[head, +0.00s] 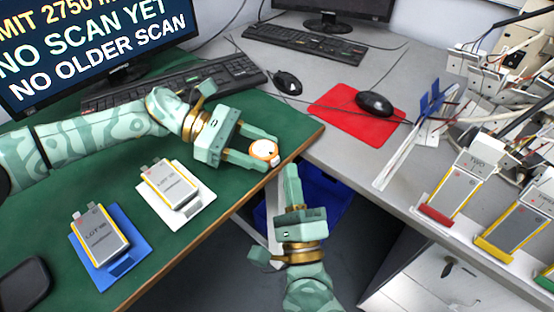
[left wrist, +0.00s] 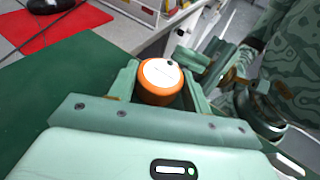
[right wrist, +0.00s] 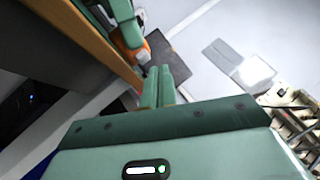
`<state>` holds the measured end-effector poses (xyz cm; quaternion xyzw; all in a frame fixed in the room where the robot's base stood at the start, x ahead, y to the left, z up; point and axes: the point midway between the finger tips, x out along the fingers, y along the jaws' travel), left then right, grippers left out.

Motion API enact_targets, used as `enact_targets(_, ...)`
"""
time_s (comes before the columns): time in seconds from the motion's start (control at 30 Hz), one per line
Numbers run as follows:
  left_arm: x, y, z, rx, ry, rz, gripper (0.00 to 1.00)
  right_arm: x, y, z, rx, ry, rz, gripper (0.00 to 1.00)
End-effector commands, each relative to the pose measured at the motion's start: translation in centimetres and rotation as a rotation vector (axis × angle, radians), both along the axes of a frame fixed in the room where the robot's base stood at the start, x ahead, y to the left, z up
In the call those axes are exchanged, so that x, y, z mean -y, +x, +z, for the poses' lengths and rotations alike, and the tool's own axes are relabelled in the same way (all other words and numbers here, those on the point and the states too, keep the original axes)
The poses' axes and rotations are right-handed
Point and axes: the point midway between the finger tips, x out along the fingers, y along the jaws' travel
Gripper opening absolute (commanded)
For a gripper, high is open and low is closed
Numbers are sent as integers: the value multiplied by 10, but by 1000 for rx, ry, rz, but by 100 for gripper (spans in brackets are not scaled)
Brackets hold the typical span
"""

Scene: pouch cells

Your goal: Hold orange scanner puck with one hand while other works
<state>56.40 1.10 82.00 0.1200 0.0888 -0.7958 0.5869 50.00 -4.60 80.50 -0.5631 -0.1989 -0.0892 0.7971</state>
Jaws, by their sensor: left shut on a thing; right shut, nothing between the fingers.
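The orange scanner puck (head: 264,150) with a white top is between the fingers of my left gripper (head: 262,152), at the green desk's right edge. The left wrist view shows the puck (left wrist: 160,92) upright, a finger on each side. My right gripper (head: 291,172) is shut and empty, just below and right of the puck in the head view. In the right wrist view its closed fingers (right wrist: 158,84) point toward the puck (right wrist: 132,44), with a small gap. One pouch cell (head: 171,183) lies on a white mat (head: 203,198), another (head: 100,231) on a blue mat (head: 136,248).
A monitor (head: 95,50) shows "NO OLDER SCAN". Pouch cells stand in red (head: 437,216) and yellow (head: 492,248) holders on the grey desk at right. A red mouse mat (head: 350,125) lies behind. A blue bin (head: 320,190) is below, between the desks.

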Motion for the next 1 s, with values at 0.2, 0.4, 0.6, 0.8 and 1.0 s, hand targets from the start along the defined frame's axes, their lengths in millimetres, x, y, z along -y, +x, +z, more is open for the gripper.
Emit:
enact_targets(0.2,0,0,0,0,0,0,36,0,0,0,0,0,0,0)
enact_targets(0.4,0,0,0,0,0,0,36,0,0,0,0,0,0,0)
enact_targets(0.6,0,0,0,0,0,0,36,-3,3,0,0,0,0,0)
enact_targets(0.8,0,0,0,0,0,0,36,-6,6,1,0,0,0,0)
enact_targets(1.0,0,0,0,0,0,0,36,-6,6,1,0,0,0,0)
